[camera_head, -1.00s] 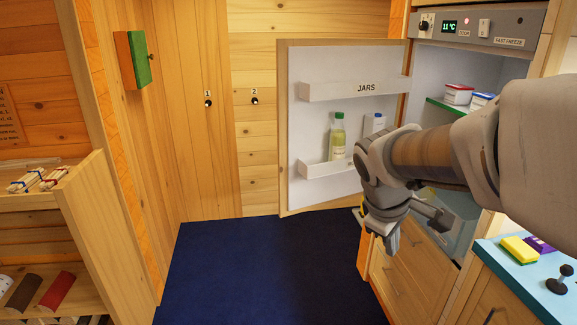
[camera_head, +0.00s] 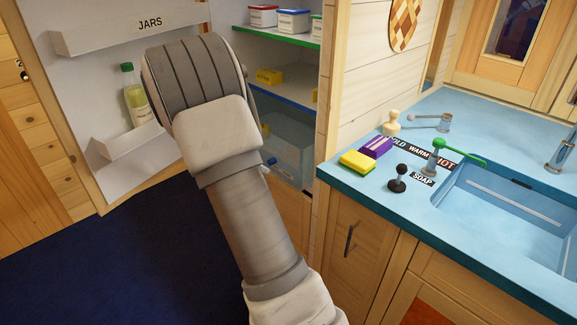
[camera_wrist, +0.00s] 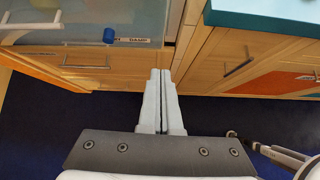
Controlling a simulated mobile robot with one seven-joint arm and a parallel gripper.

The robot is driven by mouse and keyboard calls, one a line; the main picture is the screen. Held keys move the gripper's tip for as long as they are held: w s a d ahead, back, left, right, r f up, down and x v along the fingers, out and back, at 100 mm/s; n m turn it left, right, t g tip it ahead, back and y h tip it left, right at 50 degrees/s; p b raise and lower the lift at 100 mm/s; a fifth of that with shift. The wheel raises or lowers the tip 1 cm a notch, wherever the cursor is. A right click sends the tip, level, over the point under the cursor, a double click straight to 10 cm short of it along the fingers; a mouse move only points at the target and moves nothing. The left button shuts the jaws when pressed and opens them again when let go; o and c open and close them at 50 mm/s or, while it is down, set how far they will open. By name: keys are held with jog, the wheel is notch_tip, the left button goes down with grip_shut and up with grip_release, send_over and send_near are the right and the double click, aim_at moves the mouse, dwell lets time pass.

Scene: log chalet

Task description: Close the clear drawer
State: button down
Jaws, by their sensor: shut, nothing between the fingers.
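The clear drawer (camera_head: 288,145) is a bluish see-through box low in the open fridge, partly hidden behind my arm in the head view. Its front (camera_wrist: 90,28) fills the upper left of the wrist view, with a pale bar handle, a blue knob (camera_wrist: 109,35) and a label that seems to read DAMP. How far out it stands is hard to tell. My gripper (camera_wrist: 161,72) is shut and empty, its fingertips below and to the right of the drawer front in the wrist view. In the head view my arm hides the gripper.
The fridge door (camera_head: 90,100) stands open at left, holding a bottle (camera_head: 136,97). A blue counter (camera_head: 350,180) with a sink, sponge and taps is at right. Wooden drawers (camera_wrist: 100,62) with bar handles lie below the clear drawer. Dark blue floor is free in front.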

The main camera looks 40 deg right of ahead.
jog(key=d+f, duration=0.1)
jog(key=b, duration=0.2)
send_near(297, 173)
notch_tip(297, 173, down, 4)
jog(key=d, duration=0.3)
jog(key=shift+w+d, duration=0.1)
jog(key=shift+d, duration=0.5)
